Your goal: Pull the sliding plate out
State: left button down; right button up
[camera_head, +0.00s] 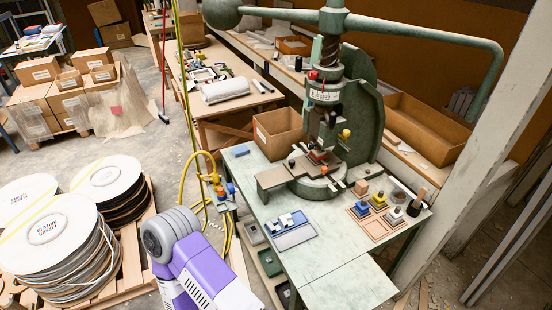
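The green fly press (360,105) stands on the pale green table, with its screw and ram above a round base. A flat brown-grey plate (272,179) sticks out to the left from under the ram, over the table top. I take it for the sliding plate. Its inner end is partly hidden by small blocks and a red-topped part (318,156) below the ram. A purple and grey link of my own arm shows at the bottom, left of the table and apart from the plate. Neither of my grippers is in view.
A blue-grey tray with small pale parts (292,237) lies on the table (345,284) in front of the plate. A wooden tray (362,222) with coloured knobs sits right. A cardboard box (280,131) stands behind. A yellow hose (187,160) hangs left. The table's front is clear.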

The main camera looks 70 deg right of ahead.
aim_at(301, 166)
jog(key=z, duration=0.7)
jog(key=i, duration=0.85)
jog(key=z, duration=1)
